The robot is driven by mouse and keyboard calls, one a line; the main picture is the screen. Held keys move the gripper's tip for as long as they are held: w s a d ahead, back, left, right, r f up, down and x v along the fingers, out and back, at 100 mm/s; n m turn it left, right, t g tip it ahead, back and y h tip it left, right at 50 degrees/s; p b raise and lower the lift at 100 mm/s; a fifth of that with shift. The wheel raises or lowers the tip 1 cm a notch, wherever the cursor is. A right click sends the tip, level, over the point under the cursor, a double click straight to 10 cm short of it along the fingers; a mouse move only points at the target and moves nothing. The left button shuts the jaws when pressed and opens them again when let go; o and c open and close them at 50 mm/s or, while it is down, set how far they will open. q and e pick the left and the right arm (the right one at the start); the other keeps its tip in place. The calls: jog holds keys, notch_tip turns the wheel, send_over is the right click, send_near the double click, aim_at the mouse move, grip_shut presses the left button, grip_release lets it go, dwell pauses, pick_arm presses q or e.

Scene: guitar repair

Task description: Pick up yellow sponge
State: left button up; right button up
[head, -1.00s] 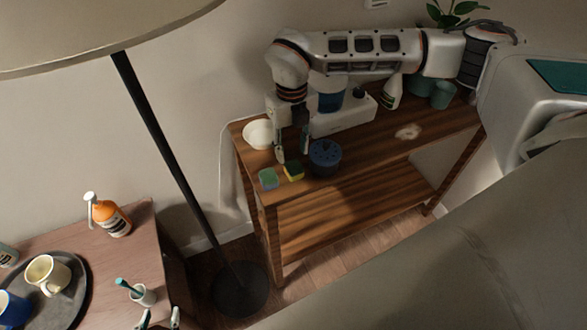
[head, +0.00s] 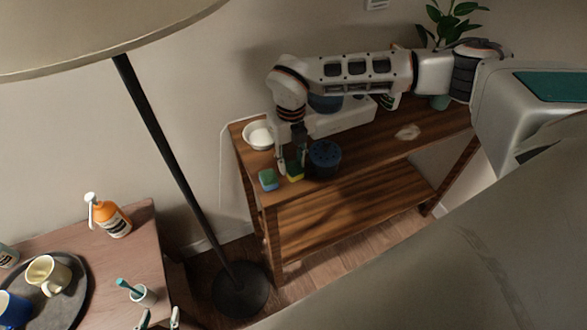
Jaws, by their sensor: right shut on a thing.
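The yellow sponge (head: 295,173), with a dark side, is at the front left of the wooden shelf table. My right gripper (head: 291,168) points down over it and is shut on it, with a finger at either side. Whether the sponge is off the tabletop I cannot tell. My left gripper (head: 160,319) shows only its fingertips at the bottom edge, apart, with nothing seen between them.
A green and blue sponge (head: 268,180) lies just left of the yellow one. A dark blue round pot (head: 325,158) stands close on the right. A white bowl (head: 259,135) is behind. A lamp pole (head: 165,150) stands left of the shelf table (head: 370,150).

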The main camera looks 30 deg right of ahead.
aim_at(292, 164)
notch_tip(292, 164, up, 20)
dwell(0.6)
jog(key=c, duration=0.4)
